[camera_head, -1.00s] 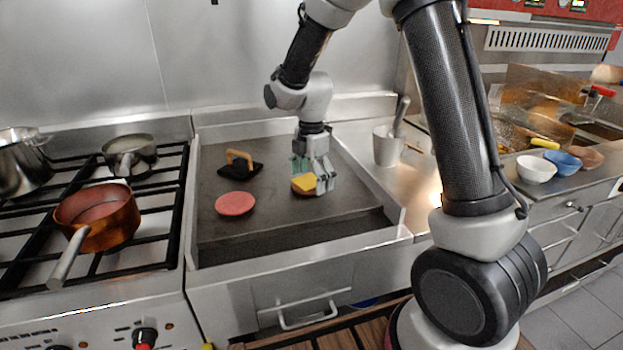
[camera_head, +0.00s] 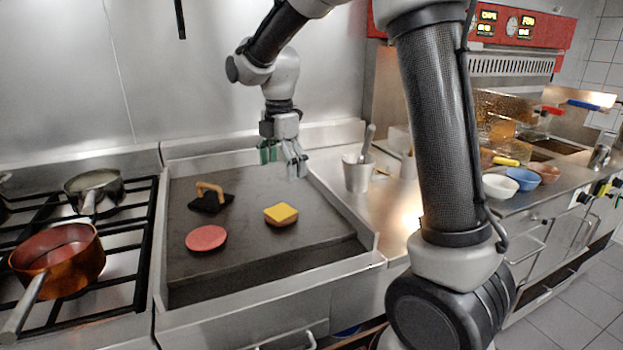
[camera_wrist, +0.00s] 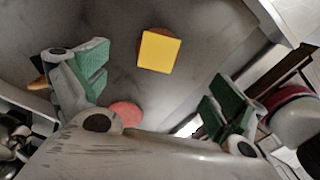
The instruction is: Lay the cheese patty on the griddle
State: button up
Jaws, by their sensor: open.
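The cheese patty (camera_head: 281,215), a brown patty with a yellow cheese slice on top, lies flat on the griddle (camera_head: 240,262), right of its middle. It also shows in the wrist view (camera_wrist: 159,51), apart from both fingers. My gripper (camera_head: 281,160) is open and empty above the griddle's back part, higher than the patty and behind it. In the wrist view its green-padded fingers (camera_wrist: 158,98) are spread wide.
A pink patty (camera_head: 206,238) lies on the griddle to the left. A black press with a tan handle (camera_head: 211,198) stands behind it. A copper pan (camera_head: 62,258) is on the stove at left. A metal pot (camera_head: 357,172) stands right of the griddle.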

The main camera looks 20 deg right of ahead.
jog(key=s+d+r+m+t, duration=0.2)
jog(key=s+d+r+m, duration=0.55)
jog(key=s, duration=0.25)
jog(key=s+d+m+t, duration=0.1)
jog(key=s+d+m, duration=0.2)
jog(key=s+m, duration=0.4)
jog(key=s+d+f+m+t, duration=0.1)
jog(key=s+d+m, duration=0.2)
jog(key=s+m, duration=0.4)
jog(key=s, duration=0.3)
jog(key=shift+d+f, duration=0.15)
jog(key=shift+d, duration=0.05)
